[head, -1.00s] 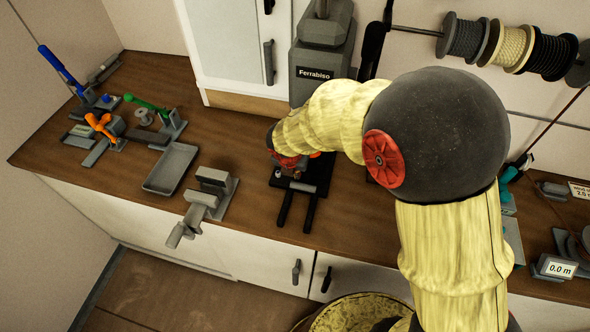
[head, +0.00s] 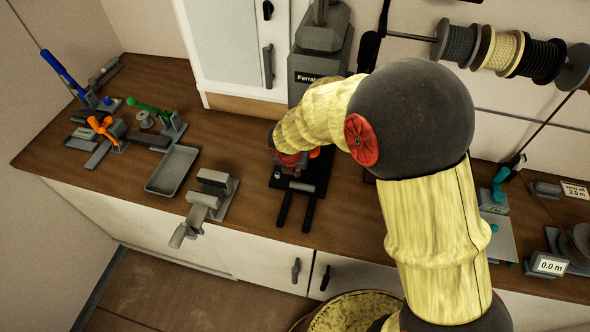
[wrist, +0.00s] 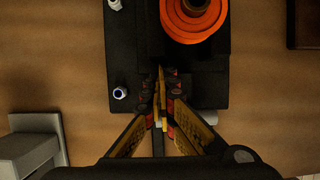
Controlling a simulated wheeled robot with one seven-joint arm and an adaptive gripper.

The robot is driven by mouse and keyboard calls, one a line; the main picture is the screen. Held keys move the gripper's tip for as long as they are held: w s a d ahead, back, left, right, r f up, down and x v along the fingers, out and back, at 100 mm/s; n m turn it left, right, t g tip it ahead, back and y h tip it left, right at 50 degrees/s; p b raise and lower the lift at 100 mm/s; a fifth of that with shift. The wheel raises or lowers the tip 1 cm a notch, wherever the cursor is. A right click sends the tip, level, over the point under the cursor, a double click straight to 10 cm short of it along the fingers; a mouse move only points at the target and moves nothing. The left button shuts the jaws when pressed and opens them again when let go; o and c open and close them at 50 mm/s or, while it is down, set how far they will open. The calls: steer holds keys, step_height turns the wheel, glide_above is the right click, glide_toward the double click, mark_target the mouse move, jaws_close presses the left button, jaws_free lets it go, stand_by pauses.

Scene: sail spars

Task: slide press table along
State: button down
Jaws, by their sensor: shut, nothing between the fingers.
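The press (head: 321,60), a grey column labelled "Ferrabiso" in part, stands against the wall behind my arm. Its black base (head: 314,186) lies on the bench with two dark rails (head: 283,208) sticking out toward the front edge. In the wrist view a dark block, which may be the press table (wrist: 182,50), sits over the black base plate and carries an orange ring (wrist: 193,14). My gripper (wrist: 161,82) is shut and empty, with its tips at the near side of that block. Whether they touch it I cannot tell. In the head view my arm hides part of the press.
A grey clamp-like device (head: 210,196) stands at the front edge left of the press, and also shows in the wrist view (wrist: 38,145). A grey tray (head: 172,170) lies farther left. Cord spools (head: 500,48) hang at the upper right.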

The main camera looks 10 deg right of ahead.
steer(key=shift+w+r, duration=0.45)
steer(key=shift+r, duration=0.25)
steer(key=shift+v, duration=1.25)
steer(key=s+a, duration=0.1)
steer(key=s, duration=0.3)
steer(key=s+a, duration=0.2)
steer(key=s, duration=0.2)
steer(key=s+a+f, duration=0.1)
steer(key=s, duration=0.3)
steer(key=shift+a, duration=0.35)
